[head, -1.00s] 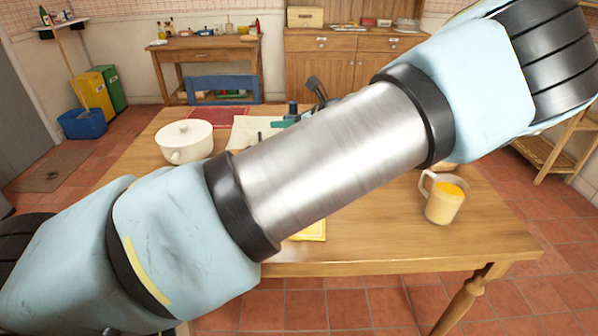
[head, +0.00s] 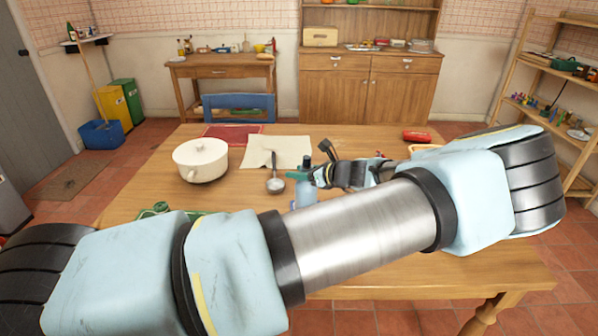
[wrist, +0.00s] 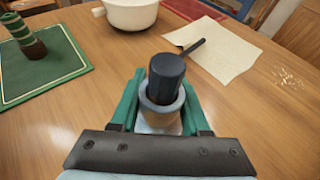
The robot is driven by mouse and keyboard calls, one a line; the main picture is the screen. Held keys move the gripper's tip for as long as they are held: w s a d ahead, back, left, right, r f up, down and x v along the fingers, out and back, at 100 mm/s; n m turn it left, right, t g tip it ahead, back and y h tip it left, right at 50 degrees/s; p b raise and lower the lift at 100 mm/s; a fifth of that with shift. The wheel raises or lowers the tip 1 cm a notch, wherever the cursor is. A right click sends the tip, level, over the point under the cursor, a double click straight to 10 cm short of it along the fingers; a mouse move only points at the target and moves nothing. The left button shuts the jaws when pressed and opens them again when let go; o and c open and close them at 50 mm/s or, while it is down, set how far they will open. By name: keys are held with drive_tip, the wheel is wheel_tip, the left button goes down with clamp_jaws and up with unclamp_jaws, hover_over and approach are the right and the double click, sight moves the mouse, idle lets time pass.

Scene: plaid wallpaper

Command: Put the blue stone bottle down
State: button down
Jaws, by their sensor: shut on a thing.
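The blue stone bottle (head: 305,193) stands upright over the table, with a dark cap and a blue-grey body. My arm hides its lower part in the head view, so I cannot tell whether its base touches the wood. My gripper (head: 298,176) is shut around its upper part. In the wrist view, the green fingers of my gripper (wrist: 160,108) flank the neck of the bottle (wrist: 160,92), and the dark cap sticks up between them.
A white pot (head: 200,160) stands to the left. A green mat (wrist: 60,62) holds a green-striped thing (wrist: 22,36). A red item (head: 416,136) lies at the back right. Bare wood surrounds the bottle.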

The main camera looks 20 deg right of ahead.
drive_tip(key=shift+c, duration=1.9)
unclamp_jaws()
drive_tip(key=shift+f, duration=0.1)
drive_tip(key=shift+r, duration=0.2)
drive_tip(key=b+v, duration=0.4)
drive_tip(key=v, duration=0.8)
